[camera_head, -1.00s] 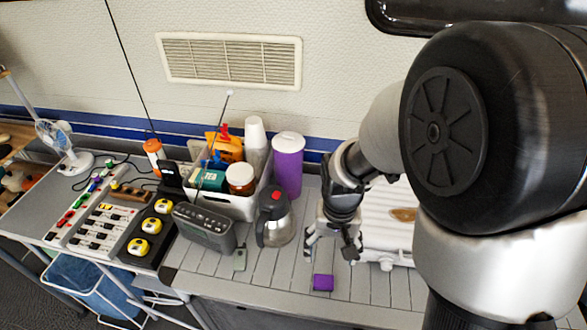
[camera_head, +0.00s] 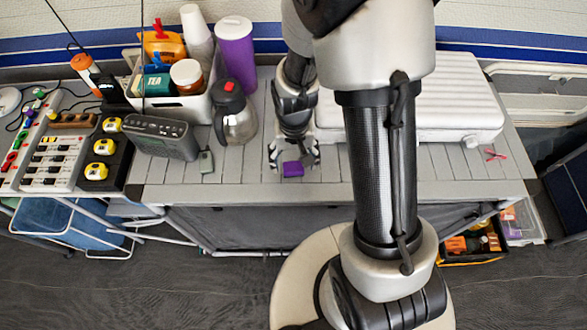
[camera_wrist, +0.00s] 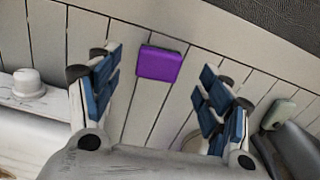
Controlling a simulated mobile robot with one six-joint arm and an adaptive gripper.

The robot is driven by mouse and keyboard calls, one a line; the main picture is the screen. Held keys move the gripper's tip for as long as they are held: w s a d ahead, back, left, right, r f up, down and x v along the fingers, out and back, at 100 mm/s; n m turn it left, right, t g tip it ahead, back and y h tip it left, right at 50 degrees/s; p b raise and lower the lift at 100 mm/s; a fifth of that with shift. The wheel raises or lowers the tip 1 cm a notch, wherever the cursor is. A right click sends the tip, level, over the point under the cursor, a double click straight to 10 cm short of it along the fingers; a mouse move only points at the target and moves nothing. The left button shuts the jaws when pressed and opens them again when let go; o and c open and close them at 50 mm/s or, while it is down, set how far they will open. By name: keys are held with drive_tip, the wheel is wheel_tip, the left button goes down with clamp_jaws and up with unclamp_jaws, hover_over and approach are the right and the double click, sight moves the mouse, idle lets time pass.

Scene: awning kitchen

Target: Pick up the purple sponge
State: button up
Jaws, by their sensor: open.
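The purple sponge (camera_head: 293,169) is a small block lying flat on the grey slatted table near its front edge. In the wrist view the sponge (camera_wrist: 161,63) lies at the top middle, beyond and between the two blue-padded fingers. My gripper (camera_head: 292,156) is open and points down at the table just behind the sponge. In the wrist view my gripper (camera_wrist: 163,90) has its fingers wide apart with nothing between the pads. Whether a finger touches the sponge is not clear.
A coffee pot (camera_head: 234,112) and a grey radio (camera_head: 160,137) stand left of my gripper, with a small grey-green item (camera_head: 206,162) in front. A white case (camera_head: 450,105) lies to the right. The table's front edge (camera_head: 230,195) is close to the sponge.

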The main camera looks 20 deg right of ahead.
sight(294, 168)
drive_tip(key=f, duration=0.1)
drive_tip(key=f+b, duration=0.1)
drive_tip(key=f, duration=0.2)
drive_tip(key=shift+w+f+b, duration=0.25)
drive_tip(key=shift+f+b, duration=0.05)
drive_tip(key=shift+b, duration=0.1)
drive_tip(key=shift+r, duration=0.1)
drive_tip(key=shift+c, duration=0.6)
drive_tip(key=c, duration=0.9)
drive_tip(key=shift+o, duration=0.2)
drive_tip(key=shift+r, duration=0.15)
wheel_tip(294, 168, up, 20)
drive_tip(key=p, duration=0.7)
